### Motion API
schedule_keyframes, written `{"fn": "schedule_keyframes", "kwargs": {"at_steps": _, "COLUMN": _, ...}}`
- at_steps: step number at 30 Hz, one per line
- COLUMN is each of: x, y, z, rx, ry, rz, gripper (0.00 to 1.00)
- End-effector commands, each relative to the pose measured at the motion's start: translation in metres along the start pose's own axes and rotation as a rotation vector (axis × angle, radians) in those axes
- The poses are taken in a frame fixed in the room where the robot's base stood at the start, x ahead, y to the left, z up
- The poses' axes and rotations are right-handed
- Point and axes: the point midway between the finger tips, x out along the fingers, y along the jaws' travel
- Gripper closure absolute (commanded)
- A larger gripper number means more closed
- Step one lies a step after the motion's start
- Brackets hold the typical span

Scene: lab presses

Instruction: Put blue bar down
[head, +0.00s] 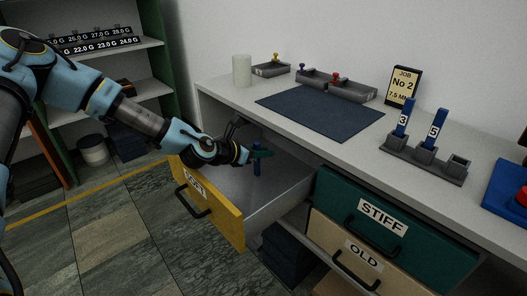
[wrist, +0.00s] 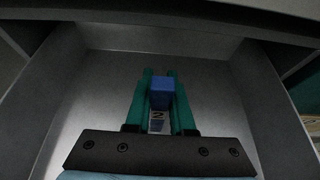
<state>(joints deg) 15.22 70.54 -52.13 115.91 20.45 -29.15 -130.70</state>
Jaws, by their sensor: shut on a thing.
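The blue bar (head: 257,167) is upright inside the open yellow-fronted drawer (head: 228,222). In the wrist view the blue bar (wrist: 162,94) shows its blue end, with a white label reading 2 below it. My gripper (head: 258,153) is shut on the bar, and its green fingers lie on both sides of it in the wrist view (wrist: 161,92). The grey drawer floor (wrist: 105,75) around the bar looks empty. I cannot tell whether the bar's lower end touches the floor. My arm partly hides the drawer's front label.
A rack (head: 424,164) on the bench holds blue bars marked 3 and 5, with one empty socket. A dark mat (head: 320,113), small trays (head: 350,90) and a job sign (head: 403,86) stand on the bench. A green STIFF drawer (head: 420,242) and an OLD drawer (head: 335,239) are closed.

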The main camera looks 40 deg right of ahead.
Motion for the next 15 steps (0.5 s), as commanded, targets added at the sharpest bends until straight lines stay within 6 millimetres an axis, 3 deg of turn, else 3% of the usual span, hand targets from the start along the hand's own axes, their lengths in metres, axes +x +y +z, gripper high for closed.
{"fn": "schedule_keyframes", "kwargs": {"at_steps": 4, "x": 0.0011, "y": -0.0001, "z": -0.0027, "rx": -0.001, "ry": 0.0, "rz": 0.0, "gripper": 1.0}}
{"fn": "schedule_keyframes", "kwargs": {"at_steps": 5, "x": 0.0008, "y": 0.0, "z": -0.0021, "rx": -0.001, "ry": 0.0, "rz": 0.0, "gripper": 0.76}}
{"fn": "schedule_keyframes", "kwargs": {"at_steps": 12, "x": 0.0006, "y": -0.0001, "z": -0.0017, "rx": 0.0, "ry": 0.0, "rz": 0.0, "gripper": 0.49}}
{"fn": "schedule_keyframes", "kwargs": {"at_steps": 15, "x": 0.0006, "y": -0.0001, "z": -0.0017, "rx": 0.0, "ry": 0.0, "rz": 0.0, "gripper": 0.49}}
